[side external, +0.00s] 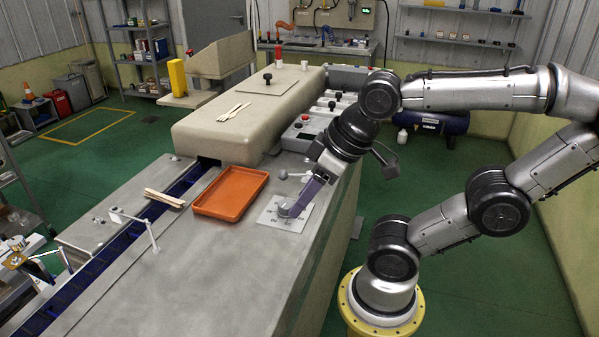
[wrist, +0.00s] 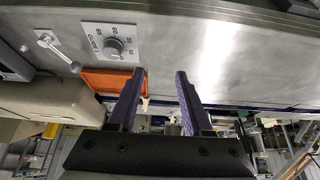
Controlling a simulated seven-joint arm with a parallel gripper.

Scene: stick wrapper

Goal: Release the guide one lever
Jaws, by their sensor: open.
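The guide one lever (wrist: 58,50) is a small silver arm with a round hub and a ball end. It lies left of the GUIDE 1 dial plate (wrist: 94,34) in the wrist view. In the side view the lever (side external: 294,174) sits behind the dial plate (side external: 268,218), beside the beige housing. A round grey knob (wrist: 113,47) is on the plate. My gripper (wrist: 157,74) is open, with nothing between its purple fingers. In the side view my gripper (side external: 291,212) hangs low over the plate and partly hides the knob; contact cannot be told. The lever is apart from the fingers.
An orange tray (side external: 230,194) lies left of the plate. A control box with a red button (side external: 305,118) stands close behind the lever. The metal top in front of the tray is clear.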

